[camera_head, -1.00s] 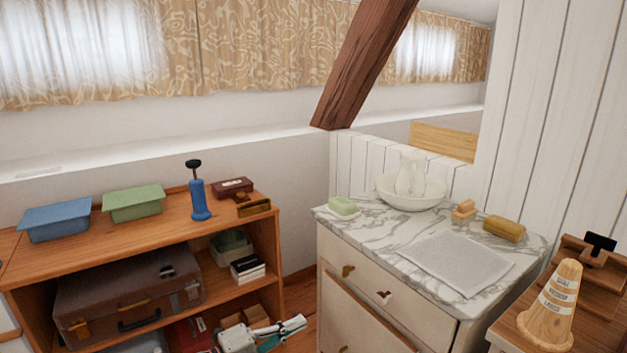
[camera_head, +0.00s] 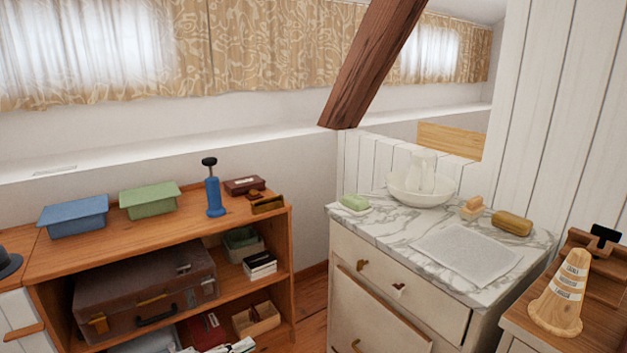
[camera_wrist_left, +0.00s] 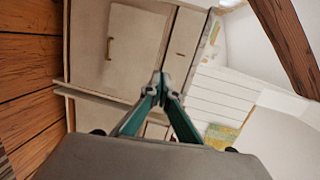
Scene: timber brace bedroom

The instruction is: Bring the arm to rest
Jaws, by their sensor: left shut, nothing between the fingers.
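My left gripper (camera_wrist_left: 161,84) fills the lower middle of the left wrist view, its two green fingers meeting at their grey tips. It is shut and holds nothing. In the head view only a pale sliver of my left arm or gripper (camera_head: 240,346) shows at the bottom edge, in front of the wooden shelf unit. The rest of it is cut off below the picture. Behind the fingers the wrist view shows the cream cabinet front (camera_wrist_left: 135,50), turned sideways. My right gripper is in neither view.
The shelf unit (camera_head: 140,247) holds boxes, a blue pump (camera_head: 214,194) and a suitcase (camera_head: 150,288). The marble-topped washstand (camera_head: 395,232) stands to its right, with a narrow floor gap (camera_head: 312,300) between. A wooden cone (camera_head: 560,295) stands at the far right.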

